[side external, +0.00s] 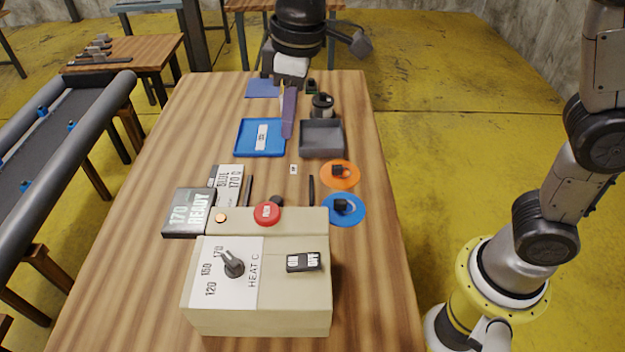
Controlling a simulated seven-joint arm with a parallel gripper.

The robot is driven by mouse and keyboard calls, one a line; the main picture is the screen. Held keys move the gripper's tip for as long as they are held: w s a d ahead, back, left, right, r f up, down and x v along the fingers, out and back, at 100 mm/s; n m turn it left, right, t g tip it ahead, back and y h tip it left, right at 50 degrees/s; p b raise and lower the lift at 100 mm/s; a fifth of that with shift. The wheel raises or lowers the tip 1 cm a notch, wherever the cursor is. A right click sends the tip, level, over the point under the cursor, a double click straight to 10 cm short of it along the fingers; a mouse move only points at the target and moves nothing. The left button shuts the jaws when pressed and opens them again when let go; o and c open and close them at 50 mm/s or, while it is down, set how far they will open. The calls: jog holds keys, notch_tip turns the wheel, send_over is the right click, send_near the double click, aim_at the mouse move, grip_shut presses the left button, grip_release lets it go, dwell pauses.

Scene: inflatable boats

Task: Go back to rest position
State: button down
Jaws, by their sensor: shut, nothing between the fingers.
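My gripper (288,80) hangs from a dark wrist at the top middle, above the far end of the wooden table. It is shut, with nothing seen between its fingers; the fingertips are small and partly hard to make out. The upper part of my arm runs out of the picture at the top right. Just below my gripper in the picture are a long purple strip (290,115) and a flat blue-purple sheet (262,88).
A beige heat control box (260,290) fills the table's near end, beside a "170 READY" display (188,213). A blue tray (250,150), grey tray (322,150), orange disc (340,185) and blue disc (343,220) lie mid-table. A conveyor (70,120) stands left.

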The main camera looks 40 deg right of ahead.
jog(key=s+d+r+m+t, duration=0.3)
jog(key=s+d+r+m, duration=0.15)
jog(key=s+d, duration=0.7)
jog(key=s+d+f+m+t, duration=0.1)
jog(key=s+d+f+m, duration=0.2)
jog(key=s+d+f, duration=0.3)
jog(key=s, duration=0.3)
jog(key=shift+s+f+h, duration=0.15)
jog(key=shift+f+h, duration=0.15)
jog(key=shift+f, duration=0.05)
dwell(2.3)
